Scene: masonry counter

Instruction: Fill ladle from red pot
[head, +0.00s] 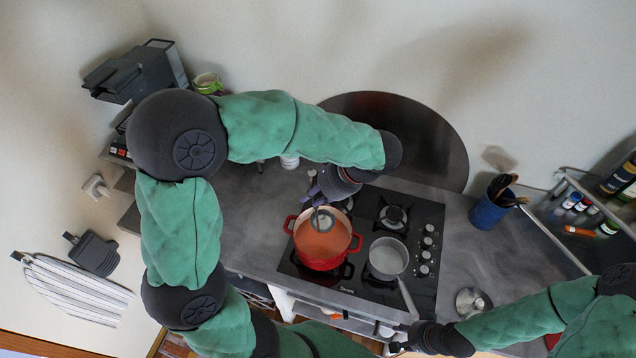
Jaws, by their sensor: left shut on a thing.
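The red pot (325,262) stands on the left side of the hob, with two side handles and orange contents. The grey ladle (322,220) has its round bowl over or in the far part of the pot's orange contents; whether it is filled I cannot tell. My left gripper (318,190) is at the pot's far side, shut on the ladle's handle, which is largely hidden by the gripper and arm. My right gripper (398,340) is low at the counter's front, near the end of the saucepan's handle; its fingers are too small and dark to read.
A grey saucepan (388,256) sits on the hob (424,285) right of the pot, its handle pointing to the front. A blue utensil holder (487,212) and a bottle rack (590,215) stand at right. Counter between hob and rack is mostly clear.

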